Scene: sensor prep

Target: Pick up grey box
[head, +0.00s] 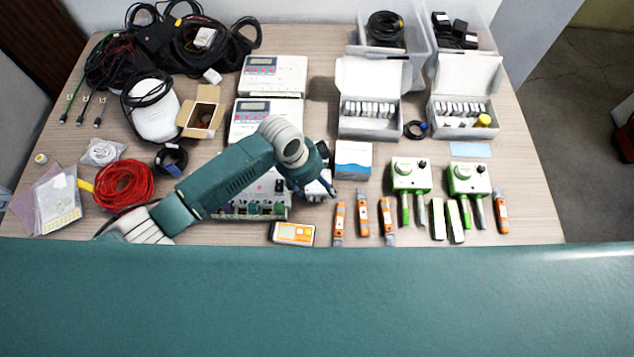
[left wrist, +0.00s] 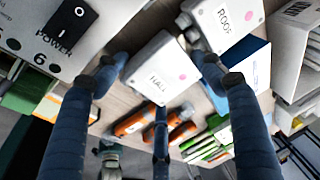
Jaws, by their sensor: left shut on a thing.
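A small pale grey box (left wrist: 162,66) labelled HALL, with a pink dot, sits between the fingers of my left gripper (left wrist: 160,85) in the left wrist view. The gripper is shut on it. A second pale box (left wrist: 222,22) labelled ROOF is right beside it. In the head view my left gripper (head: 326,184) is over the middle of the table, left of the blue-and-white box. It covers most of the small pale boxes (head: 314,190) there. My right gripper is not in view.
A multi-port device (head: 250,207) is just left of the gripper. A blue-and-white box (head: 353,160) is close on the right. Orange-and-grey sticks (head: 362,215) and a handheld meter (head: 293,234) lie in front. Open cartons (head: 369,128) stand behind.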

